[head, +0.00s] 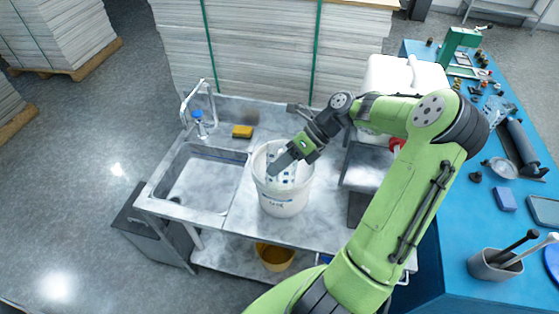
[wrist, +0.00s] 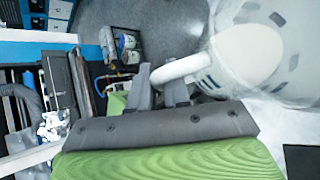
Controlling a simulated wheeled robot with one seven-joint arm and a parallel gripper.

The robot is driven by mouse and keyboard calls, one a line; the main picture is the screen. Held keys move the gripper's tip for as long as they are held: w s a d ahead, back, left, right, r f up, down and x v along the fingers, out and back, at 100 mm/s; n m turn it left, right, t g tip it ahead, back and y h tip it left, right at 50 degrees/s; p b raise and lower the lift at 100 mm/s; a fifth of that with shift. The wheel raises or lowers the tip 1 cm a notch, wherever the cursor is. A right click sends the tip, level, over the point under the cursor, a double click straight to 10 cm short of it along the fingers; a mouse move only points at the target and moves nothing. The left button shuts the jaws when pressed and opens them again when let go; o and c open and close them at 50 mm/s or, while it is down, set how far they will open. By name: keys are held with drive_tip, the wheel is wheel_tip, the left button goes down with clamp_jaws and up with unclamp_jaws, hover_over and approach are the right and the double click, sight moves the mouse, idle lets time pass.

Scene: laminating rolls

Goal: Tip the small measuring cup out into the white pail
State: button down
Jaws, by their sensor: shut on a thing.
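The white pail (head: 284,205) stands on the steel sink bench, right of the basin. My gripper (head: 284,160) is over the pail's mouth in the head view. In the wrist view my gripper (wrist: 162,88) is shut on the white handle of the small measuring cup (wrist: 182,70). In the head view the cup (head: 287,178) shows as a pale shape with blue marks at the pail's opening, partly hidden by the gripper. It looks tilted. I cannot tell what is inside it.
The sink basin (head: 198,178) with its tap lies left of the pail, with a yellow sponge (head: 242,131) behind. A white canister (head: 400,75) stands at the back right. A blue workbench (head: 460,225) with tools is to the right. A yellow bucket (head: 275,257) sits on the lower shelf.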

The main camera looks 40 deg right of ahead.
drive_tip(key=shift+w+d+f, duration=0.1)
drive_tip(key=shift+w+d, duration=0.05)
drive_tip(key=shift+w+d+f+m+g+y, duration=0.4)
drive_tip(key=shift+m+g+y, duration=0.1)
drive_tip(key=shift+y, duration=0.2)
drive_tip(key=shift+a, duration=0.1)
idle(0.9)
drive_tip(key=shift+w+d+r+m+g+y, duration=0.3)
drive_tip(key=shift+w+d+r+g+y, duration=0.1)
drive_tip(key=shift+w+d+y, duration=0.15)
drive_tip(key=shift+d, duration=0.1)
idle(0.9)
